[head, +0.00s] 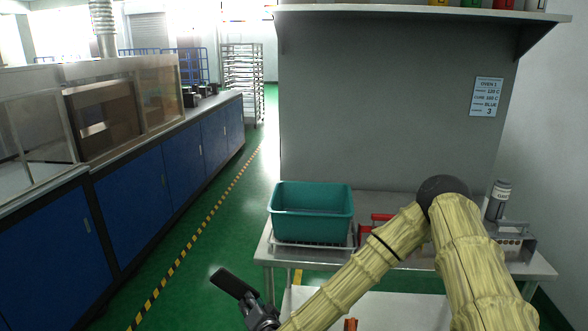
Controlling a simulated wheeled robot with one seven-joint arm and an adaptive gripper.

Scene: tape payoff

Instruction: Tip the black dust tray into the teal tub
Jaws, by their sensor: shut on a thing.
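The teal tub (312,228) stands upright on a wire rack on the light table, left of its middle. I cannot see the tub's floor clearly. The black dust tray (230,283) is a thin dark shape at the lower left, over the green floor. My gripper (248,301) is shut on the tray's near end. The tray looks tilted; its contents cannot be made out. Tray and gripper are apart from the tub, to its left and nearer to me in the picture.
My sleeved arm covers part of the table (541,268). A red item (377,218) lies right of the tub, partly hidden. A grey holder (517,238) and a bottle (497,201) stand at the right. A shelf (400,11) overhangs the back panel. Blue cabinets (130,215) line the left.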

